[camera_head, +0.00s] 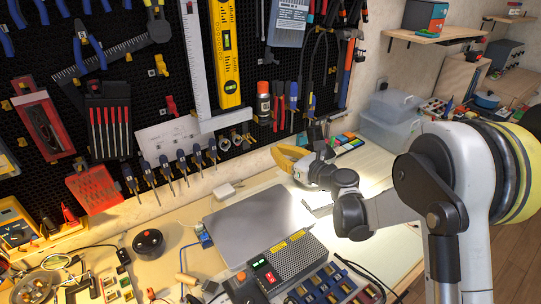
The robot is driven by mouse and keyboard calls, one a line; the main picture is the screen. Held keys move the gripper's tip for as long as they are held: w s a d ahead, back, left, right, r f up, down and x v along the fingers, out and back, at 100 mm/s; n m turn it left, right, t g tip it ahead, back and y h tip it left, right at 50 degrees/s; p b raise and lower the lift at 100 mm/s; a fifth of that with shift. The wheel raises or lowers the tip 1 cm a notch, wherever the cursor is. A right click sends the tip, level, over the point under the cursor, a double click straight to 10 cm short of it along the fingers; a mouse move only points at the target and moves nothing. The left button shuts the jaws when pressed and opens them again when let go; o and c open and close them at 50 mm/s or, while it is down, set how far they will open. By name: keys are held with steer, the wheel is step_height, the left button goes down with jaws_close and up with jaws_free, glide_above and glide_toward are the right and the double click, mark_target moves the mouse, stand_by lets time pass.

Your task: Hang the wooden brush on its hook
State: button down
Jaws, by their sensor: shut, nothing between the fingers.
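My gripper (283,155) is above the right side of the workbench, in front of the bottom edge of the pegboard. Its yellow-orange fingers point left and look closed, with nothing held. A small tan, wooden-looking handle (187,279) lies on the bench at the front, left of the power supply; it may be the wooden brush, but I cannot tell. It is well apart from my gripper, lower and to the left. I cannot pick out which hook belongs to the brush.
The black pegboard (150,90) carries many tools, including a yellow spirit level (222,50) and a row of screwdrivers. A grey flat plate (245,222) lies on the bench. A power supply (290,258) and a parts tray (333,287) stand in front. Clear boxes (392,110) are behind right.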

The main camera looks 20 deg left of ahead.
steer(key=shift+g+y, duration=0.3)
steer(key=shift+r+p+x, duration=0.2)
steer(key=shift+x, duration=1.7)
steer(key=shift+r+p+x, duration=0.15)
steer(key=shift+r+x, duration=0.05)
steer(key=shift+x, duration=1.65)
steer(key=shift+r+p+x, duration=0.2)
steer(key=shift+r+x, duration=0.05)
steer(key=shift+x, duration=1.65)
steer(key=shift+w+a+f+b, duration=0.2)
steer(key=shift+w+a+b, duration=0.1)
steer(key=shift+w, duration=0.1)
steer(key=shift+d, duration=0.1)
steer(key=c, duration=1.8)
jaws_free()
steer(key=shift+o, duration=0.2)
steer(key=shift+d, duration=0.1)
